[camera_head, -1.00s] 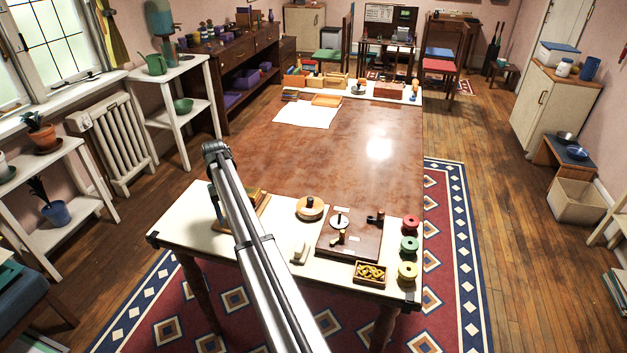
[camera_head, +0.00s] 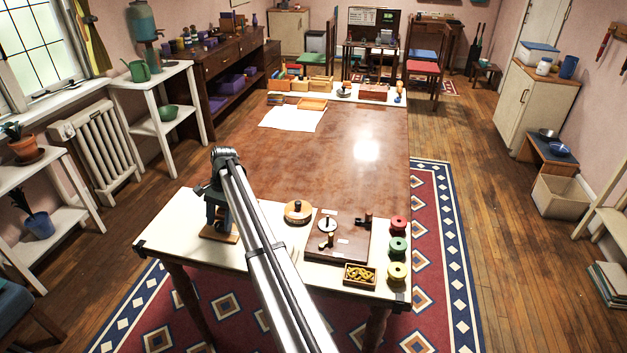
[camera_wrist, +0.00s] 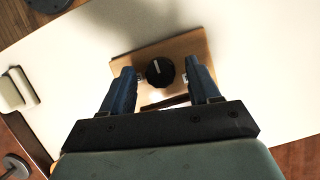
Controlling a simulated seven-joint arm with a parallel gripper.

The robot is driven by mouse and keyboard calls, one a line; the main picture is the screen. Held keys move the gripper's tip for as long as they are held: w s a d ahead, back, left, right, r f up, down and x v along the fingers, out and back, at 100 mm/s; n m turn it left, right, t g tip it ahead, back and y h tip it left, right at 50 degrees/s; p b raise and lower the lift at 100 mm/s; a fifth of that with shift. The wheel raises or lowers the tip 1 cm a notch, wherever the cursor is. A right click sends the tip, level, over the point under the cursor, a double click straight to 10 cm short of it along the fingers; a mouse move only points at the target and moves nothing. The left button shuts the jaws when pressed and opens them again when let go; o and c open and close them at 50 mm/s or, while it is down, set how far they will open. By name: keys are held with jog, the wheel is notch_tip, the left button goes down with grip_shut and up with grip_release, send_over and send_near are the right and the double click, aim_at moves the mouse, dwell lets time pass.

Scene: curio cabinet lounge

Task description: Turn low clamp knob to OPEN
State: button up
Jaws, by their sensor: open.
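The clamp knob (camera_wrist: 160,72) is round and black with a white pointer line. In the wrist view the line points toward the top of the picture, tilted slightly left. The knob sits on a light wooden block (camera_wrist: 187,47), which also shows in the head view (camera_head: 232,238). My gripper (camera_wrist: 161,74) is open, with one blue finger on each side of the knob; whether the fingertips touch it I cannot tell. In the head view my gripper (camera_head: 217,218) points down over the block. A pale strip below the knob is partly hidden by my gripper, and no OPEN mark is readable.
A cream block (camera_wrist: 18,90) lies left of the wooden block in the wrist view. In the head view a brown board with small fittings (camera_head: 350,250), a round wooden piece (camera_head: 298,212), a box of yellow pieces (camera_head: 360,274) and coloured spools (camera_head: 398,246) stand to the right.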

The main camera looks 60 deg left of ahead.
jog(key=m, duration=0.2)
jog(key=m+y, duration=0.1)
jog(key=shift+d+m+g, duration=0.2)
jog(key=shift+m+g, duration=0.1)
jog(key=shift+m, duration=0.1)
jog(key=m+y, duration=0.1)
jog(key=m, duration=0.2)
jog(key=shift+r+m+y, duration=0.1)
jog(key=shift+m+y, duration=0.2)
jog(key=shift+y, duration=0.1)
jog(key=v, duration=1.4)
jog(key=w+d+f+n+y, duration=0.1)
jog(key=w+f+y, duration=0.1)
jog(key=w, duration=0.7)
jog(key=w+d+f+n+y, duration=0.1)
jog(key=w+f+n+y, duration=0.1)
jog(key=w, duration=0.7)
jog(key=w+d+f+n+y, duration=0.1)
jog(key=w+f+n+y, duration=0.1)
jog(key=w, duration=0.7)
jog(key=shift+d+f+g+y, duration=0.25)
jog(key=shift+f+g+y, duration=0.05)
jog(key=shift+f, duration=0.55)
